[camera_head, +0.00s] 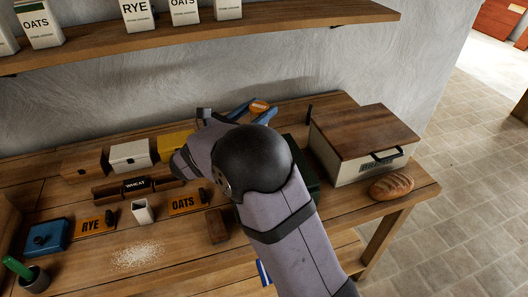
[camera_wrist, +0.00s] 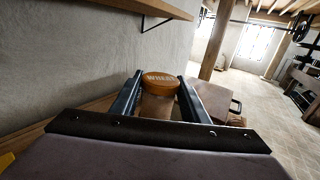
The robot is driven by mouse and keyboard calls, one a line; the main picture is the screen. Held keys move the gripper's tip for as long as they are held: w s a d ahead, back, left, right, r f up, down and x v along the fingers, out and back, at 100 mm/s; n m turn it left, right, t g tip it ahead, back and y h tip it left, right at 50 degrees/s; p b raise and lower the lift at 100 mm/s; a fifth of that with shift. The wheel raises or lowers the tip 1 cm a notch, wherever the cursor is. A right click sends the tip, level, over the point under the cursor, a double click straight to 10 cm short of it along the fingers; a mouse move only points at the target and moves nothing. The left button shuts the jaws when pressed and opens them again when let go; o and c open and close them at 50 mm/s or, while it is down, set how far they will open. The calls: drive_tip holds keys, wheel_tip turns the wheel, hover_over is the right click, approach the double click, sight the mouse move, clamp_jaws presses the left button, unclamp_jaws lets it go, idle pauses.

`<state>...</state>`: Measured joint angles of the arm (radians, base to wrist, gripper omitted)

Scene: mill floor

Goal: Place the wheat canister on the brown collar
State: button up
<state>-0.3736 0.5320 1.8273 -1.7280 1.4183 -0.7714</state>
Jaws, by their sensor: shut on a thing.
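In the head view the canister's orange lid (camera_head: 260,106) shows between the blue fingers of my gripper (camera_head: 254,112), near the wall at the back of the bench. A brown box-like piece (camera_head: 84,166) stands at the back left of the bench, apart from the gripper. It may be the brown collar; I cannot tell for sure. My arm hides the canister's lower part.
A white box (camera_head: 130,155) and a yellow box (camera_head: 172,141) stand right of the brown piece. A WHEAT plate (camera_head: 136,185) lies in front. A wood-lidded bin (camera_head: 362,150) and a loaf (camera_head: 391,185) are at right. A shelf (camera_head: 200,32) overhangs the back.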

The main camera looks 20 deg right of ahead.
drive_tip(key=shift+d+r, duration=0.4)
drive_tip(key=shift+d, duration=0.35)
drive_tip(key=shift+f+p, duration=1.15)
drive_tip(key=shift+f, duration=3.85)
drive_tip(key=shift+f, duration=0.15)
drive_tip(key=o, duration=1.2)
